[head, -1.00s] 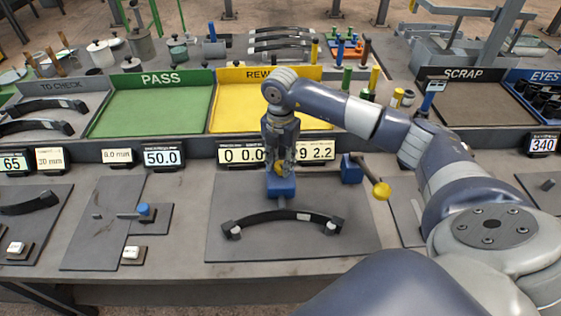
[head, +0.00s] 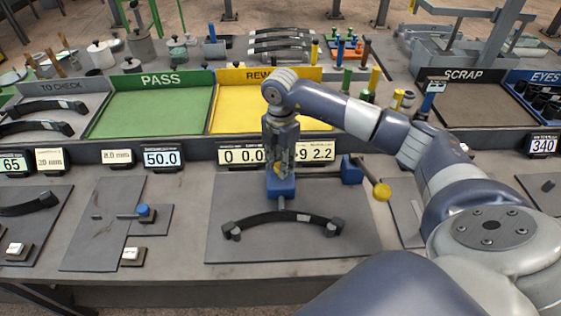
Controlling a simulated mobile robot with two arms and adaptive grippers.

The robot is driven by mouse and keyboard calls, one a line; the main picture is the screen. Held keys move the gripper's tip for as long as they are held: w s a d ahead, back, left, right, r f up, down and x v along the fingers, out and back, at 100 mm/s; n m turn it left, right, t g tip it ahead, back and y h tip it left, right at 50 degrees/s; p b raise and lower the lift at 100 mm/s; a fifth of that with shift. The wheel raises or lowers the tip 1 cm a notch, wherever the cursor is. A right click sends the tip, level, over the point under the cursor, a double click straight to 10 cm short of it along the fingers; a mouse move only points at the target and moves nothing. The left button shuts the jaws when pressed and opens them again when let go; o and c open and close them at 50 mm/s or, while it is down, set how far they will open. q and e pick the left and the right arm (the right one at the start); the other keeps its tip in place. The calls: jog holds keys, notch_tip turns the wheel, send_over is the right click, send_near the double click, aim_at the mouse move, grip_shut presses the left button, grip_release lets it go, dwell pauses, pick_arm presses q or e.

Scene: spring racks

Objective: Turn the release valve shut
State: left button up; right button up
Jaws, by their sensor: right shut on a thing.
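My right gripper (head: 281,168) points straight down behind the curved dark leaf spring (head: 283,217). It is shut on a small part at the top of a blue block (head: 281,187). That part appears to be the release valve, but the fingers hide it, so its shape and angle cannot be seen. A second blue block (head: 352,170) with a lever ending in a yellow ball (head: 382,192) stands to the right of the gripper. My left gripper is not in view.
The spring lies on a grey plate (head: 350,245). Number displays (head: 238,153) stand just behind the gripper, partly covered by it. The yellow rework tray (head: 235,110) and green pass tray (head: 150,110) are empty. A blue-topped knob (head: 143,210) sits at left.

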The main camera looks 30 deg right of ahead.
jog(key=o, duration=1.1)
notch_tip(320, 180, up, 12)
jog(key=shift+r, duration=0.1)
